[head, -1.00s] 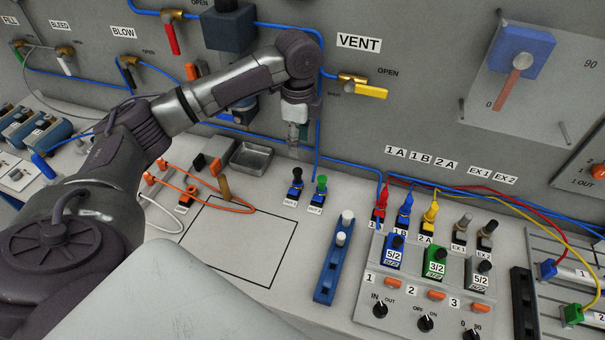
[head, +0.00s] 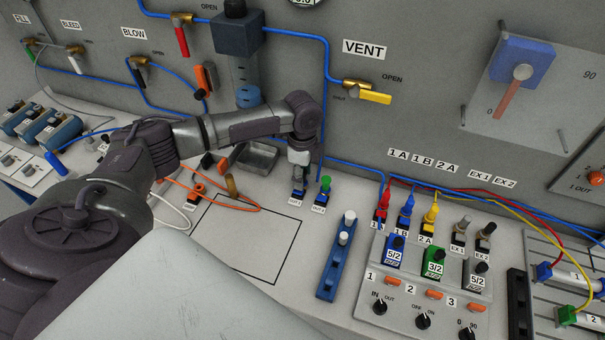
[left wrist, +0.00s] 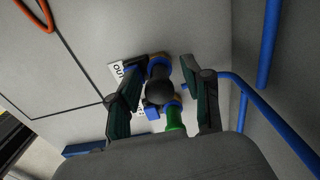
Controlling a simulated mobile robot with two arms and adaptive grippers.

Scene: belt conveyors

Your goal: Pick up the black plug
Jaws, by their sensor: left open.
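The black plug (left wrist: 157,90) stands upright in a blue base on the bench. In the left wrist view it shows between the two spread fingers of my left gripper (left wrist: 160,75), and I cannot tell whether either finger touches it. In the head view my left gripper (head: 298,180) points down over the plug's spot and hides most of the plug; the label and blue base show below it. My right gripper is not in view.
A green plug (head: 324,186) stands close beside it on the right. A blue hose runs down the grey wall just behind. A blue rack (head: 336,258) with white plugs lies nearer the front. A metal tray (head: 258,157) is left of the gripper.

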